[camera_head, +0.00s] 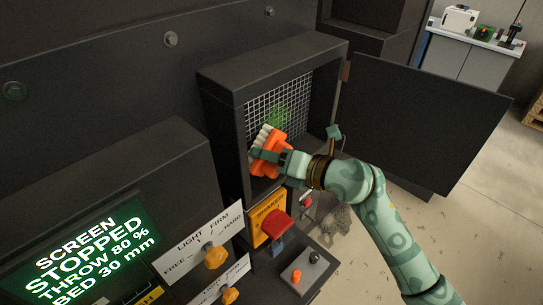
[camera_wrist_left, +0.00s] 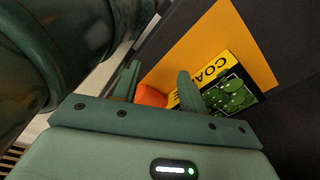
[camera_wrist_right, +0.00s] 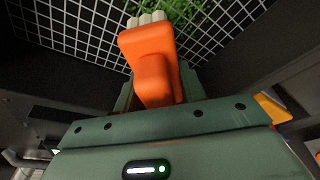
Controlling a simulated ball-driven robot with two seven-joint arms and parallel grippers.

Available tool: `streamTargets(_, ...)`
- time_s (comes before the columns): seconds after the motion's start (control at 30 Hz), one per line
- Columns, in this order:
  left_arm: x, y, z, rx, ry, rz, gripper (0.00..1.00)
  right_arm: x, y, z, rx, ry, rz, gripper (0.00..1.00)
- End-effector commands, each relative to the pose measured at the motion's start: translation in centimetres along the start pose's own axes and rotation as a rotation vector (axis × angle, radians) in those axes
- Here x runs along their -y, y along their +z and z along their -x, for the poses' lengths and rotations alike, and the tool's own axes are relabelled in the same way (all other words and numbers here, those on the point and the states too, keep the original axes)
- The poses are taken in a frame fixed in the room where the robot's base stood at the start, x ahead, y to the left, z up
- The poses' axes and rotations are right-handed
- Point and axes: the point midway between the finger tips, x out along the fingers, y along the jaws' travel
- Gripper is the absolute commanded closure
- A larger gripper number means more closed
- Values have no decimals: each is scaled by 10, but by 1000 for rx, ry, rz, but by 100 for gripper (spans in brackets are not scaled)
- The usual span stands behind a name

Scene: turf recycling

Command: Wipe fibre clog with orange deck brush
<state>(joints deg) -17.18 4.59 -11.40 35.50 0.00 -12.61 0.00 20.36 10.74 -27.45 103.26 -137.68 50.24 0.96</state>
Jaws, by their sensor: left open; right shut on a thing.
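The orange deck brush (camera_head: 270,151) with pale bristles is in my right gripper (camera_head: 283,160), at the mouth of the open black cabinet. The right wrist view shows the orange brush (camera_wrist_right: 152,62) between the fingers, its bristles (camera_wrist_right: 147,18) toward the wire mesh. The fibre clog (camera_head: 275,118) is a green patch on the mesh screen; green strands also show in the right wrist view (camera_wrist_right: 188,12). I cannot tell whether the bristles touch it. My left gripper (camera_wrist_left: 157,82) is open, seen only in its own wrist view, before a yellow label and an orange object.
The cabinet door (camera_head: 425,120) stands open to the right. Below the opening are a red shaker switch (camera_head: 276,224) and a small button box (camera_head: 302,275). A panel with yellow knobs (camera_head: 215,257) and a screen reading STOPPED (camera_head: 85,255) are at the lower left.

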Motion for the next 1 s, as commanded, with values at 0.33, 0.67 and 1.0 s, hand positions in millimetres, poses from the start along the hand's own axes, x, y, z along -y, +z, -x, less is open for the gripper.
streamTargets(0.33,0,0,0,-1,0,-1,58,-1,2,-7,1,2,0,78)
streamTargets(0.67,0,-1,1,-1,1,-2,58,-1,4,-13,0,1,0,78)
streamTargets(1.0,0,0,-4,-1,1,-2,58,12,14,-11,1,-2,3,78)
